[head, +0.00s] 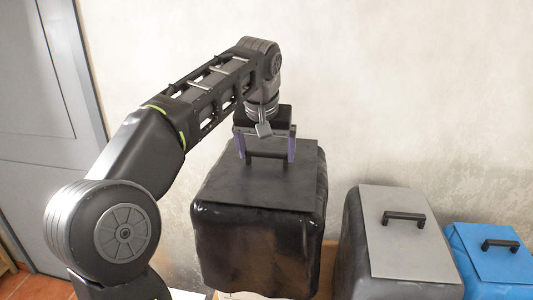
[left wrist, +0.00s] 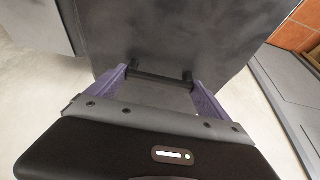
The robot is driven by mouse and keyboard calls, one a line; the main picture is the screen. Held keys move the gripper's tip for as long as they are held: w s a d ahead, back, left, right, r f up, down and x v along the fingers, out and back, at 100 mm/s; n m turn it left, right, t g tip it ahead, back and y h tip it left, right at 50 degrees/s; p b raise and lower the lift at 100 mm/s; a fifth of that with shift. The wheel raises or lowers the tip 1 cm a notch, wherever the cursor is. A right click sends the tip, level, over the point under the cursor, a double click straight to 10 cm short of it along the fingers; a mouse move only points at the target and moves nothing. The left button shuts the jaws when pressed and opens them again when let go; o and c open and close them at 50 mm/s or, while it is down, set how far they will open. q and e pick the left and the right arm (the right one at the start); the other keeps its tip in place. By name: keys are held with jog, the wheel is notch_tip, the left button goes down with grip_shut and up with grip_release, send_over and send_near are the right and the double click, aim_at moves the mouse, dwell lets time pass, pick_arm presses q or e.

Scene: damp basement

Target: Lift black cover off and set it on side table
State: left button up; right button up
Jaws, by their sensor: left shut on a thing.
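The black cover (head: 235,185) is a flat dark lid with a bar handle in its middle. It lies level over the top of a glossy black bin (head: 250,245); I cannot tell whether there is a gap between them. My left gripper (head: 266,152) comes down from above, its purple fingers at the two ends of the handle, and it is shut on that handle. In the left wrist view the handle (left wrist: 160,77) runs between the fingertips, with the dark cover (left wrist: 180,30) behind it. My right gripper is not in view. I cannot make out a side table.
A dark bin with a grey lid (head: 405,250) and handle stands to the right. A blue bin (head: 490,260) with a handle is at the far right. A pale wall (head: 400,80) is close behind the bins. A grey door (head: 35,120) is at the left.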

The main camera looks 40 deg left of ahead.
pick_arm(q)
jog(key=shift+r+p, duration=1.35)
jog(key=shift+r, duration=0.85)
